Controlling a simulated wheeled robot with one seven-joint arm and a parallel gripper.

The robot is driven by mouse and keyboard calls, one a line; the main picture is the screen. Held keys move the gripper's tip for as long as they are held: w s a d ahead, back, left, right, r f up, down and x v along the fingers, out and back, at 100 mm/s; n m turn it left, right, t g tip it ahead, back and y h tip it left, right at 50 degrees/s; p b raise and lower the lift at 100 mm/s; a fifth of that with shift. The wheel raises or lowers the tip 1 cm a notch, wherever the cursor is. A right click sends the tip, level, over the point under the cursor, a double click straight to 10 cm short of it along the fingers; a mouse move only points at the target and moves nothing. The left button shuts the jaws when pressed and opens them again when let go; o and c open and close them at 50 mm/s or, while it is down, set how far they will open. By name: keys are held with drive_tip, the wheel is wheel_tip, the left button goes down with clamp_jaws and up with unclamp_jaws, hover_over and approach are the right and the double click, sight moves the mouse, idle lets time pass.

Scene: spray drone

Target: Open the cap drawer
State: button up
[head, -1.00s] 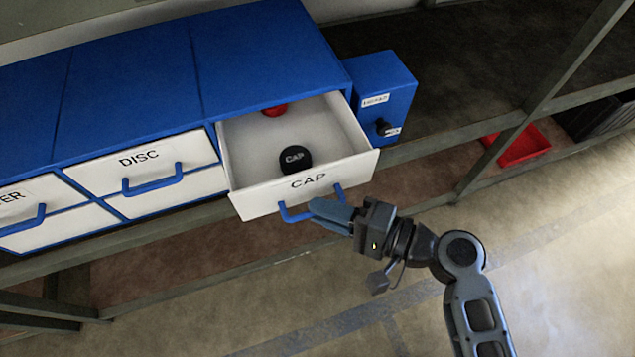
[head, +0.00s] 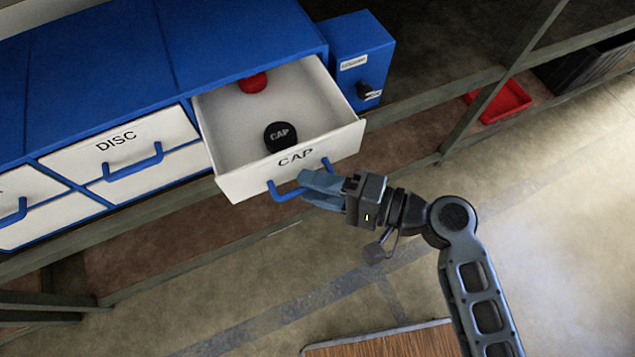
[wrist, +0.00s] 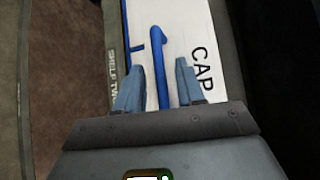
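The cap drawer (head: 237,184), with a white front lettered CAP, stands pulled out from the blue cabinet (head: 240,40). A black cap marked CAP (head: 280,136) and a red round thing (head: 252,83) lie inside. Its blue handle (head: 285,194) is on the front. My gripper (head: 312,188) is at the handle. In the wrist view, the handle (wrist: 158,60) runs between my two fingers (wrist: 158,85), with a gap on each side. The fingers are apart.
The closed DISC drawer (head: 120,150) is to the left. A small blue box (head: 362,50) with a black knob stands to the right of the cabinet. Metal shelf beams (head: 410,115) run below and to the right. A red tray (head: 505,102) lies on the lower shelf.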

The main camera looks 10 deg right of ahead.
drive_tip(key=v, duration=0.7)
drive_tip(key=shift+s+d+b, duration=0.25)
drive_tip(key=shift+d+b, duration=0.05)
drive_tip(key=shift+d, duration=0.05)
drive_tip(key=s+d+f+t+h, duration=0.3)
drive_tip(key=s+d+f+h, duration=0.2)
drive_tip(key=s+d+h, duration=0.55)
drive_tip(key=s+r+n+t+h, duration=0.4)
drive_tip(key=s+r+n, duration=0.3)
drive_tip(key=r, duration=0.8)
drive_tip(key=v, duration=0.2)
drive_tip(key=shift+s+d+p, duration=0.2)
drive_tip(key=shift+s+p, duration=0.15)
drive_tip(key=shift+s, duration=0.1)
